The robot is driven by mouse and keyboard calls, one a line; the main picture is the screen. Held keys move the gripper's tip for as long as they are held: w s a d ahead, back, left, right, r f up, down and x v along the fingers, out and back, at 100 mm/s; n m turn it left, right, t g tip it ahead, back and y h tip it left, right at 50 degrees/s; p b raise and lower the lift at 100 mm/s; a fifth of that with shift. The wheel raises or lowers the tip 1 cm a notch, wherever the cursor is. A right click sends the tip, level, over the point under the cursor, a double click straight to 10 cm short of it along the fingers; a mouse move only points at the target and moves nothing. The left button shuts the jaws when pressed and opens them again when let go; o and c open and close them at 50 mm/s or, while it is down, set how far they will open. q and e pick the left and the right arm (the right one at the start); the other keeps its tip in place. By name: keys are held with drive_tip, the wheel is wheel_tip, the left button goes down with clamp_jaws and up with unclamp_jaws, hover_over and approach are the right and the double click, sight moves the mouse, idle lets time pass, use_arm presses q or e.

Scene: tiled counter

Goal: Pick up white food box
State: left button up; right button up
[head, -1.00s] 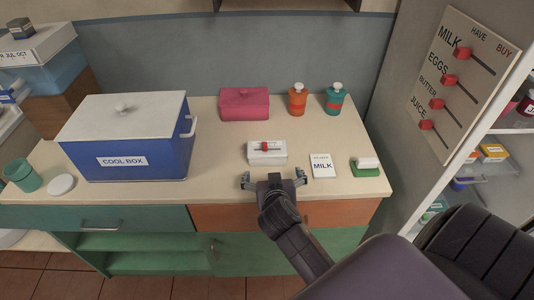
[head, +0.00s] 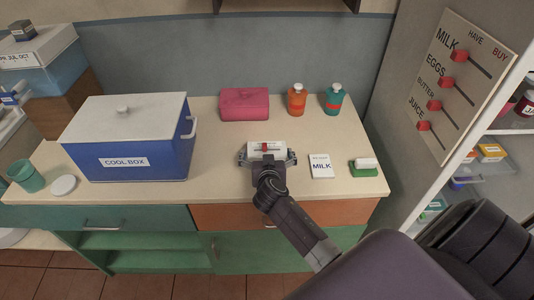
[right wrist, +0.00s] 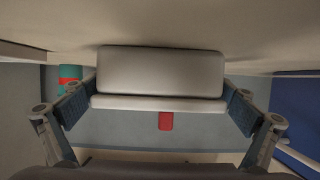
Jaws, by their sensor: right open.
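The white food box (head: 267,147) with a red piece on its top sits on the counter, behind the front edge. My right gripper (head: 267,157) is open, with one finger on each side of the box. In the right wrist view the box (right wrist: 160,72) lies between the two spread fingers (right wrist: 158,106), with a small gap visible on each side. The fingers do not appear closed on it. My left gripper is not in view.
A blue cool box (head: 140,150) stands to the left, a pink box (head: 245,104) behind. Orange (head: 297,100) and teal (head: 334,99) bottles stand at the back right. A milk card (head: 321,166) and a green block with a white roll (head: 364,167) lie to the right.

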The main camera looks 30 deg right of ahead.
drive_tip(key=shift+c, duration=0.4)
drive_tip(key=c, duration=0.8)
drive_tip(key=shift+c, duration=0.4)
drive_tip(key=shift+r, duration=0.15)
